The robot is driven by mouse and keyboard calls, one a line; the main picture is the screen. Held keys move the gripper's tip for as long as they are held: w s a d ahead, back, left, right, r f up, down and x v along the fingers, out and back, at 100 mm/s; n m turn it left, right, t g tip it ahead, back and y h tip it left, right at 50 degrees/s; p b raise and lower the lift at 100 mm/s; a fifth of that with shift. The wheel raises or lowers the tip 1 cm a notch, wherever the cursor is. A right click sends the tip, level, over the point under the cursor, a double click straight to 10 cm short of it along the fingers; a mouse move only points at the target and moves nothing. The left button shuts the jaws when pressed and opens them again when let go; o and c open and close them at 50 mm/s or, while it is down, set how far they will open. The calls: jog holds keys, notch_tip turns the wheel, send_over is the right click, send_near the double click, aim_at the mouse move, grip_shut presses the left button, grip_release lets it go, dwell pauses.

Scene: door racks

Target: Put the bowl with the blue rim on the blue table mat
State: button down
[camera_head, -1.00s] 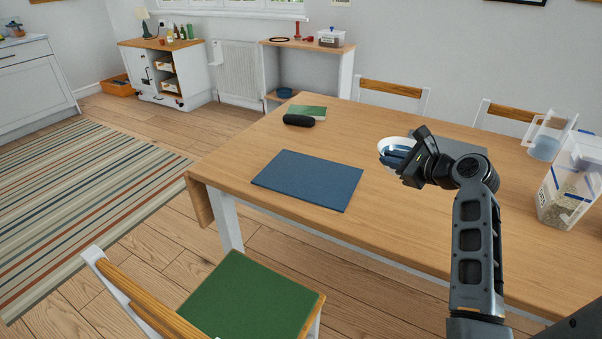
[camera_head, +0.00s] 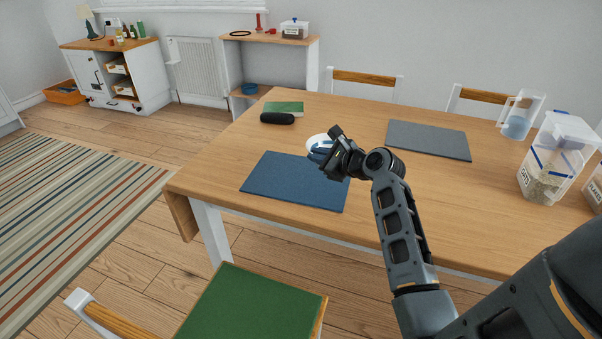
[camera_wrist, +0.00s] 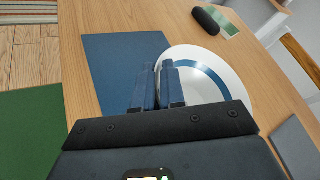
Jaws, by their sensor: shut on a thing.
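The white bowl with a blue band (camera_head: 314,141) is at the far right edge of the blue table mat (camera_head: 285,180), partly hidden by my gripper (camera_head: 321,153). In the wrist view the bowl (camera_wrist: 225,90) overlaps the right side of the mat (camera_wrist: 112,62). My gripper (camera_wrist: 158,82) is shut on the near-left side of the bowl's wall. The bowl seems to be held above the table, but I cannot tell the exact height. Most of the mat is bare.
A grey mat (camera_head: 428,140) lies to the right on the wooden table. A black case (camera_head: 277,118) and a green book (camera_head: 284,108) lie beyond the blue mat. A pitcher (camera_head: 517,120) and an oats container (camera_head: 556,165) stand at the right. A green-seated chair (camera_head: 250,308) is in front.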

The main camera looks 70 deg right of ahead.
jog(key=w+f, duration=0.1)
jog(key=f, duration=0.1)
jog(key=w+f, duration=0.1)
jog(key=f, duration=0.1)
jog(key=w+a+f, duration=0.1)
jog(key=w+f, duration=0.1)
jog(key=shift+w+f+b, duration=0.1)
jog(key=shift+f+b, duration=0.15)
jog(key=shift+b, duration=0.05)
jog(key=c, duration=1.2)
grip_release()
